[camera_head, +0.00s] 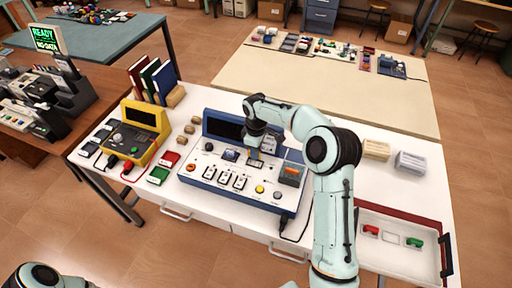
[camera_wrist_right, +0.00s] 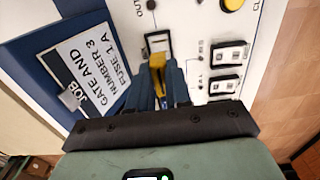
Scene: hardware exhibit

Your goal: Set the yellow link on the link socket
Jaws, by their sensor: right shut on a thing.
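The blue and white console (camera_head: 215,178) stands on the white table, its panel facing up. My right gripper (camera_head: 257,152) is over the upper middle of this panel, and it also shows in the wrist view (camera_wrist_right: 158,88). Its blue fingers are shut on the yellow link (camera_wrist_right: 157,66), which points away from the wrist. The link's tip is at the near edge of a black-framed socket (camera_wrist_right: 158,42). I cannot tell whether link and socket touch. In the head view the gripper largely hides the link. My left gripper is out of view.
A card (camera_wrist_right: 88,62) reading "JOB" lies beside the fingers. White switches (camera_wrist_right: 228,56) are on the panel at right. The yellow meter (camera_head: 140,128) is left of the console. A tray (camera_head: 385,262) with red and green links is at the right.

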